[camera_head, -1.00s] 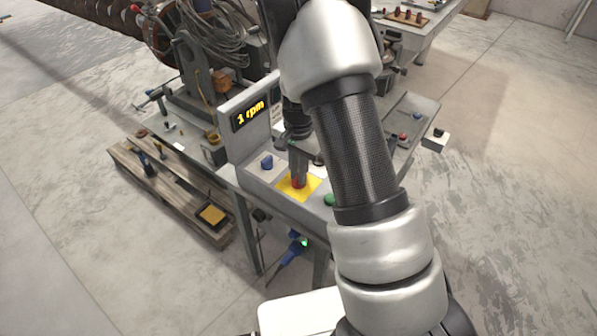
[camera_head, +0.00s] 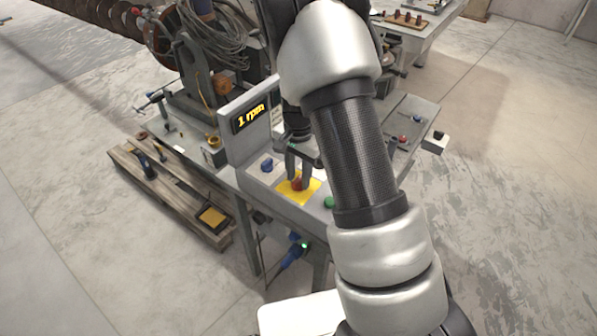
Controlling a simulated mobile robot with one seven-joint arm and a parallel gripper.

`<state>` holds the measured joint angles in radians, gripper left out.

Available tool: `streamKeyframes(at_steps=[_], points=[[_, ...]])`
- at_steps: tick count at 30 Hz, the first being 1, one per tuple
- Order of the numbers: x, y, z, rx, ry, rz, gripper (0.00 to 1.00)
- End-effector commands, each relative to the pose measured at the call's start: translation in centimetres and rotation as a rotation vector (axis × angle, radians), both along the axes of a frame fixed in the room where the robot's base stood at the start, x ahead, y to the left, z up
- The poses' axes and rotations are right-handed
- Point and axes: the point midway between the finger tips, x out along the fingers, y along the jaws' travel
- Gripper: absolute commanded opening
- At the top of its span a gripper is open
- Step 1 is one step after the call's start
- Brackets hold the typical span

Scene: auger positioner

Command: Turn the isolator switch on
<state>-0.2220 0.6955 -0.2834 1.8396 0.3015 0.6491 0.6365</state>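The isolator switch appears to be the red knob (camera_head: 297,184) on a yellow plate (camera_head: 283,192), on the sloped face of the grey control box (camera_head: 252,187). My gripper (camera_head: 299,180) points down over it, its two fingers apart with the red knob at or between their tips. I cannot tell whether the fingers press on the knob or only stand around it. The knob's exact angle is partly hidden by the fingers. The display (camera_head: 250,117) on the box reads "1 rpm" in yellow.
A blue knob (camera_head: 266,165) sits left of the yellow plate and a green button (camera_head: 329,202) right of it. A blue plug with a green light (camera_head: 303,246) hangs below. A wooden pallet (camera_head: 178,205) lies at left. My arm covers the box's right side.

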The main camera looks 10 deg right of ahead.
Motion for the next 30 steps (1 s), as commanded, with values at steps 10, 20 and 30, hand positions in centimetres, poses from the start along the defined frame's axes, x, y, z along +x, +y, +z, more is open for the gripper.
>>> streamKeyframes(at_steps=[10, 20, 30], points=[[0.2, 0.0, 5.0, 0.001, -0.007, 0.001, 0.31], [0.1, 0.0, 13.0, 0.001, -0.006, 0.001, 0.31], [0.0, 0.0, 17.2, 0.000, 0.000, 0.000, 0.31]])
